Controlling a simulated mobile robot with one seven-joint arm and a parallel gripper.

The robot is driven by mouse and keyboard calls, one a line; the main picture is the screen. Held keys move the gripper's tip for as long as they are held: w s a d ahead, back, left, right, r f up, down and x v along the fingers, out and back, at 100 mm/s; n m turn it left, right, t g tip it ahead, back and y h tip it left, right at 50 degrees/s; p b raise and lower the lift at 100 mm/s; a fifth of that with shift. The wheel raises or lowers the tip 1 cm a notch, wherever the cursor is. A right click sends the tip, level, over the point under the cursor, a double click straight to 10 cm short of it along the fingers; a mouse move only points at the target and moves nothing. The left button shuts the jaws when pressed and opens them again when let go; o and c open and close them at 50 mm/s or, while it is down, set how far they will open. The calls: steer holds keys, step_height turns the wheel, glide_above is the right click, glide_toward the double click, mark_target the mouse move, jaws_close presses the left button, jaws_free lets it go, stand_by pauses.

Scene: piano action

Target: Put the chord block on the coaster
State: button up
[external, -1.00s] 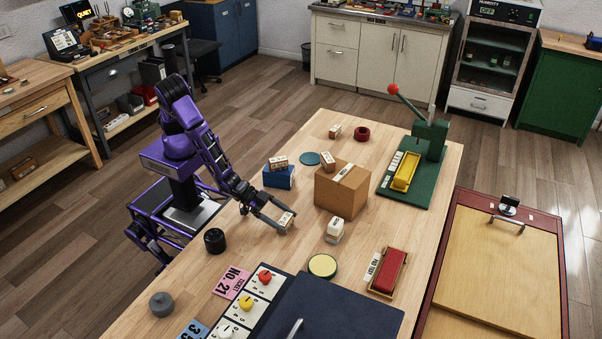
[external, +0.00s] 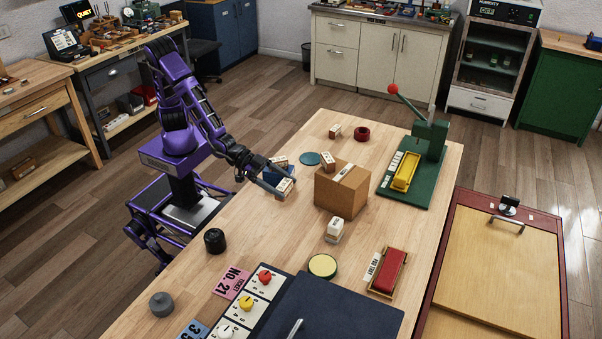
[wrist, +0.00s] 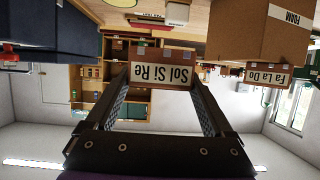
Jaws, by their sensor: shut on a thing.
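My gripper (external: 281,183) is shut on a small wooden block with a white label (external: 285,188). In the wrist view the label on this held block (wrist: 164,76) reads "Sol Si Re" upside down, between my two fingers. Another block (external: 328,159) shows at the cardboard box's back left corner.
The cardboard box (external: 335,195) stands right of my gripper. A block labelled "Fa La Do" (wrist: 264,76) shows beside it in the wrist view. A red ring (external: 361,133), small block (external: 335,132) and green lever press (external: 430,140) are farther back.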

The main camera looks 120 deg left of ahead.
steer(key=r, duration=0.6)
steer(key=shift+a+r, duration=0.2)
steer(key=a+n+g+y, duration=0.1)
steer(key=a+n+y, duration=0.35)
steer(key=a, duration=1.65)
steer(key=n+g+y, duration=0.3)
steer(key=n+y, duration=0.1)
steer(key=y, duration=0.1)
glide_above(316, 160)
steer(key=shift+h, duration=0.25)
step_height(316, 160, down, 17)
steer(key=shift+f+b, duration=0.1)
steer(key=shift+b, duration=0.3)
steer(key=shift+f+b, duration=0.3)
steer(key=shift+f, duration=1.75)
steer(key=shift+f, duration=0.2)
steer(key=o, duration=1.1)
